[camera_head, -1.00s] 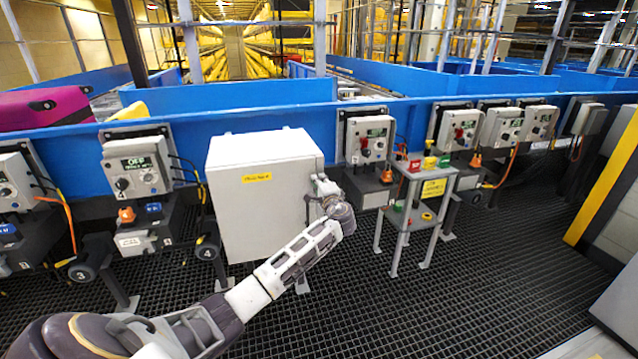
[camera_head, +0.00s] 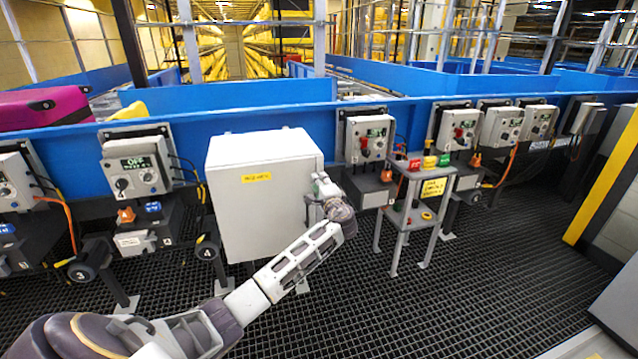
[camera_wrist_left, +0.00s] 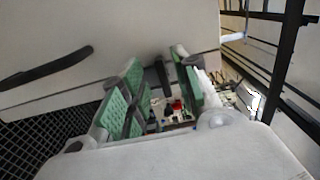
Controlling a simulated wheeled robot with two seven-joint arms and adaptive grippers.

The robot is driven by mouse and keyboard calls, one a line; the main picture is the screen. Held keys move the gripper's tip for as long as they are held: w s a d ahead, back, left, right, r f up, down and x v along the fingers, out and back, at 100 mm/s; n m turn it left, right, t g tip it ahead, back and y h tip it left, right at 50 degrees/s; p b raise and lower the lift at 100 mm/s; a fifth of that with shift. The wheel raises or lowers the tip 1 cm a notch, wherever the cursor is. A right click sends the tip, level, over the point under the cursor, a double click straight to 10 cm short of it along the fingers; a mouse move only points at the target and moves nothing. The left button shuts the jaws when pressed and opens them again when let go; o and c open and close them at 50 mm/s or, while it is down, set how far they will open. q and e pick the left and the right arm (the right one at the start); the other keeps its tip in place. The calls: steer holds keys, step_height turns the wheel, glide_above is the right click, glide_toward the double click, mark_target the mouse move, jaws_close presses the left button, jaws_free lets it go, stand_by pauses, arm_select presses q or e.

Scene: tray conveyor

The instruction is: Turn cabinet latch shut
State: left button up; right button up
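The light grey cabinet (camera_head: 262,215) with a yellow label stands closed at the centre of the head view. My left arm reaches its right front edge, and my left gripper (camera_head: 318,188) is beside that edge at mid-height. The wrist view shows the left gripper (camera_wrist_left: 155,90) with its green-padded fingers apart. A small dark piece (camera_wrist_left: 162,75), possibly the latch, shows between the fingers against the pale cabinet surface. I cannot tell whether the fingers touch it. A longer dark bar (camera_wrist_left: 45,68) lies across the pale surface on the left. My right gripper is not in view.
A small grey stand (camera_head: 412,200) with coloured blocks is right of the cabinet. Control boxes (camera_head: 138,165) line the blue conveyor wall (camera_head: 225,97) behind. The dark grated floor (camera_head: 450,310) is clear at the front right.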

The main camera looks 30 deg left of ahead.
arm_select(q)
steer(key=v, duration=1)
steer(key=shift+s+d, duration=0.2)
steer(key=shift+s, duration=0.05)
steer(key=shift+f, duration=0.1)
